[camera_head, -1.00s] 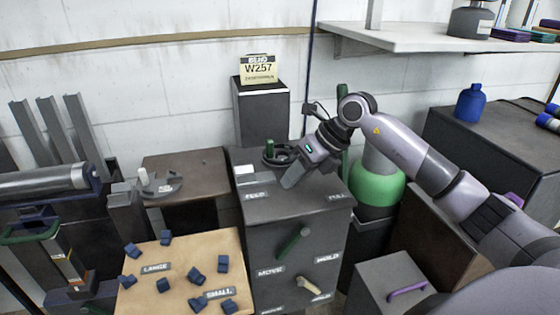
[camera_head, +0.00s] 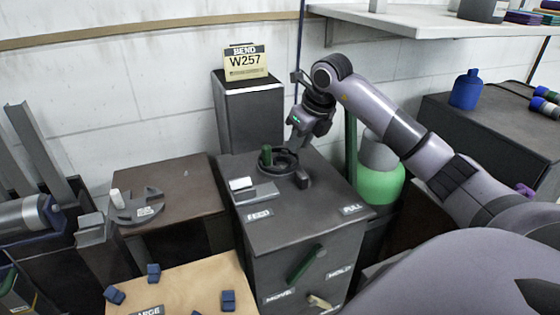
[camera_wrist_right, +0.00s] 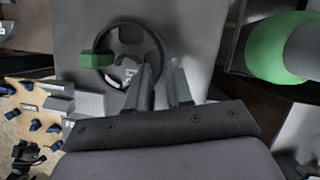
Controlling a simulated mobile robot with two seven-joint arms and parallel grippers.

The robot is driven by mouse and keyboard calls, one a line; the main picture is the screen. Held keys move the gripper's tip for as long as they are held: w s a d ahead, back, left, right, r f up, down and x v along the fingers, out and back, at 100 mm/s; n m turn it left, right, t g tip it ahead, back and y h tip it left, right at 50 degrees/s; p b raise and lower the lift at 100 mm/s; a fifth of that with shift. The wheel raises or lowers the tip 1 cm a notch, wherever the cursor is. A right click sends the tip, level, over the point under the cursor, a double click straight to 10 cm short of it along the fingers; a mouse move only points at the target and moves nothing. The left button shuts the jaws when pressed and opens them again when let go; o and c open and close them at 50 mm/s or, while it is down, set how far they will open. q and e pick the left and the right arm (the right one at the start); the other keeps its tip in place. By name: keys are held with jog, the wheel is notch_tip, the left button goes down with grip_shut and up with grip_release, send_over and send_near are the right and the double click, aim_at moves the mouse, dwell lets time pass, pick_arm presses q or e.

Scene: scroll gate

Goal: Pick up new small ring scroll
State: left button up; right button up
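Several small blue pieces lie on a tan board (camera_head: 190,283) at the lower left, one of them a blue piece (camera_head: 228,299) near its right side. The LARGE label shows partly; I cannot tell which piece is the small ring scroll. My right gripper (camera_head: 301,147) is above the dark cabinet, close to a dark ring wheel with a green knob (camera_head: 266,156). In the right wrist view my right gripper (camera_wrist_right: 160,66) has its fingers apart, with nothing held between them; the wheel's green knob (camera_wrist_right: 97,60) is left of them. My left gripper is not in view.
The cabinet top (camera_head: 300,219) carries FEED and FULL labels and a small block (camera_head: 254,191). A grey notched disc (camera_head: 138,207) lies on a brown table at left. A green cylinder (camera_head: 379,184) stands right of the cabinet.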

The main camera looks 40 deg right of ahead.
jog(key=x, duration=0.2)
jog(key=shift+w+f, duration=0.15)
jog(key=shift+f, duration=0.1)
grip_shut()
jog(key=shift+r, duration=0.15)
